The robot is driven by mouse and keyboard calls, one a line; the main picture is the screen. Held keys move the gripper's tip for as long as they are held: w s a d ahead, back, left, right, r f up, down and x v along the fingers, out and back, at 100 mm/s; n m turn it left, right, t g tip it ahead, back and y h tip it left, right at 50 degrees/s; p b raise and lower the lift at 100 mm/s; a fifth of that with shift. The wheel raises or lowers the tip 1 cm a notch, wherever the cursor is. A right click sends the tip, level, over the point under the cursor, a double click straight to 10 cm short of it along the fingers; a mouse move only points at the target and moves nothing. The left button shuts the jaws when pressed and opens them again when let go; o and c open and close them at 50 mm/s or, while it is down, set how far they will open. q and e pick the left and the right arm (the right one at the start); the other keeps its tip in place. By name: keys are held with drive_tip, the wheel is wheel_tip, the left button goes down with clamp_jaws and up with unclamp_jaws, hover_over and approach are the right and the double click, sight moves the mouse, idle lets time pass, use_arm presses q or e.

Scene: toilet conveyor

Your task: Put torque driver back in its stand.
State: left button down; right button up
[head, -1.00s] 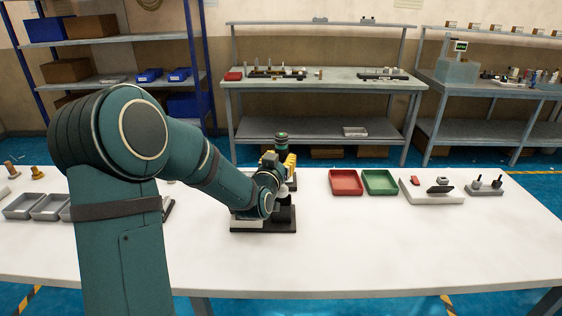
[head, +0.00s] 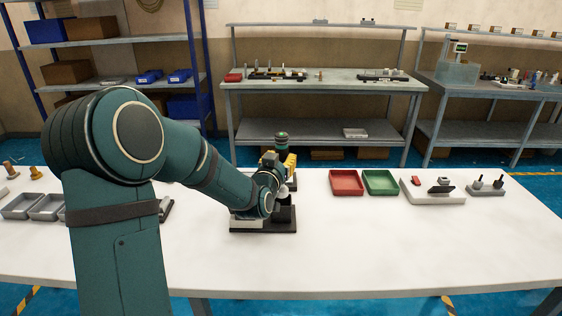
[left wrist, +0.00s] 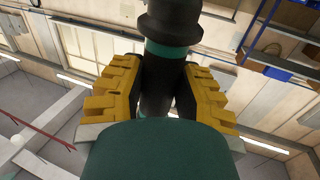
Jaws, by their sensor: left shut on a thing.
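The torque driver (head: 282,139) is upright, dark with a green band near its top. My left gripper (head: 288,163), with yellow fingers, is shut on it. In the left wrist view the driver (left wrist: 165,55) stands between the two yellow fingers of the left gripper (left wrist: 157,88), its wide black end at the top. A dark stand (head: 284,226) sits on the white table directly below the gripper. My wrist covers part of the stand and the driver's lower end, so I cannot tell whether the driver touches the stand. My right gripper is not in view.
On the white table (head: 380,255), a red tray (head: 346,183) and a green tray (head: 381,183) lie right of the stand. Farther right are a grey holder (head: 432,197) and a small block with dark pegs (head: 486,189). Grey bins (head: 20,206) are at far left. The front is clear.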

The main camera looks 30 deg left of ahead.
sight(281, 189)
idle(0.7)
use_arm(q)
drive_tip(key=shift+f+b, duration=0.55)
drive_tip(key=shift+f, duration=3.25)
drive_tip(key=c, duration=0.7)
unclamp_jaws()
drive_tip(key=shift+f, duration=0.15)
drive_tip(key=shift+s, duration=0.1)
